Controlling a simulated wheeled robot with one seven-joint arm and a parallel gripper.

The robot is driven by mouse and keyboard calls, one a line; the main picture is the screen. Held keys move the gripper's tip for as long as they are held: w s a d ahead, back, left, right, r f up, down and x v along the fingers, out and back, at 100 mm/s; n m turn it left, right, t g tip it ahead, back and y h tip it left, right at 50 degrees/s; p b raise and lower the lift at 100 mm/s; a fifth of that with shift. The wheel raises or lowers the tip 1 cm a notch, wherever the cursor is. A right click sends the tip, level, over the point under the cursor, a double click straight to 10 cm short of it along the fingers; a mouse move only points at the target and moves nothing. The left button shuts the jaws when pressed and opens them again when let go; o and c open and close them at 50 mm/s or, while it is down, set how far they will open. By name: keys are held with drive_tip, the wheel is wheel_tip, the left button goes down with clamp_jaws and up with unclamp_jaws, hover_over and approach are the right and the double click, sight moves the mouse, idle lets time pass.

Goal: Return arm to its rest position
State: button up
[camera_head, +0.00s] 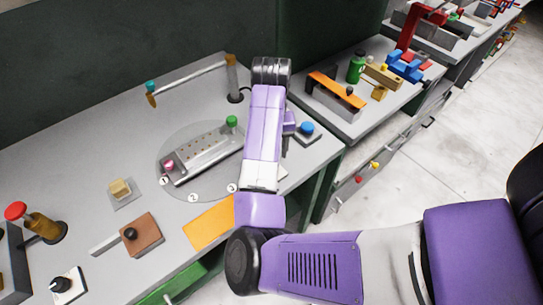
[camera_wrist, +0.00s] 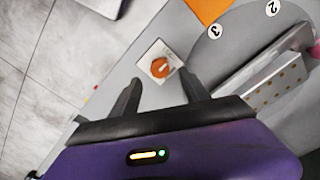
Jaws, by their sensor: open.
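My purple and white arm (camera_head: 264,125) reaches over the grey worktop in the head view. A white plate with an orange knob (camera_wrist: 160,68) lies just past the fingertips in that picture. The fingers seem apart from it.
A perforated metal fixture (camera_head: 203,153) sits on a round grey plate, left of my arm. An orange sheet (camera_head: 210,222), a brown block (camera_head: 141,235) and a red-topped lever (camera_head: 36,222) stand left. A blue button (camera_head: 306,128) is right of my arm. Clear floor (camera_head: 400,160) lies right.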

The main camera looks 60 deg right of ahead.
drive_tip(key=shift+r, duration=1.15)
